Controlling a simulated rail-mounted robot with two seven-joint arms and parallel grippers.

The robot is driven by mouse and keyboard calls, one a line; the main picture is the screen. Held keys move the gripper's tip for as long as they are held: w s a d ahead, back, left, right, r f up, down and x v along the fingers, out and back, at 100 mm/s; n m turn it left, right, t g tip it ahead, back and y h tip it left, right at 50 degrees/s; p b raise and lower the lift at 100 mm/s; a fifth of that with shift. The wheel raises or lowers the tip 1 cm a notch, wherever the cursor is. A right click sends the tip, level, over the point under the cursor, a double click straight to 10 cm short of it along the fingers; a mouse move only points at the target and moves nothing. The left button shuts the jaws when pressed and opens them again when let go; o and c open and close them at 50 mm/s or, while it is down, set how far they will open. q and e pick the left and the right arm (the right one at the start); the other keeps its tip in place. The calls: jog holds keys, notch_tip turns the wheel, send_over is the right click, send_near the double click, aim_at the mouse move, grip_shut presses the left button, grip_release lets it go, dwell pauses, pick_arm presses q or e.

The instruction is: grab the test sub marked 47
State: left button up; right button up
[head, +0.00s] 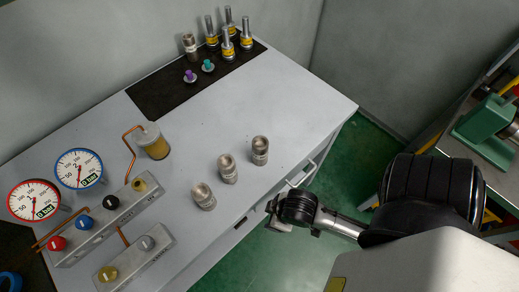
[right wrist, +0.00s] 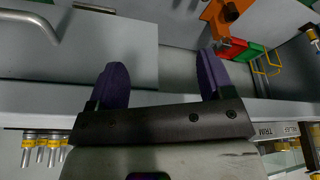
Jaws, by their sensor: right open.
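Three grey metal subs stand upright in a row on the bench: a front one (head: 203,196), a middle one (head: 228,169) and a back one (head: 260,151). A similar metal cylinder (head: 190,46) stands on the dark mat. No number 47 is readable on any of them. My right gripper (head: 279,214) is beside the bench's front edge, apart from the subs. In the right wrist view its two purple fingers (right wrist: 161,70) are spread, with nothing between them. My left gripper is not in view.
The bench top (head: 300,110) is clear behind the subs. Several yellow-banded pins (head: 228,45) stand on the mat (head: 150,95). A green vise (head: 487,128) is at far right.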

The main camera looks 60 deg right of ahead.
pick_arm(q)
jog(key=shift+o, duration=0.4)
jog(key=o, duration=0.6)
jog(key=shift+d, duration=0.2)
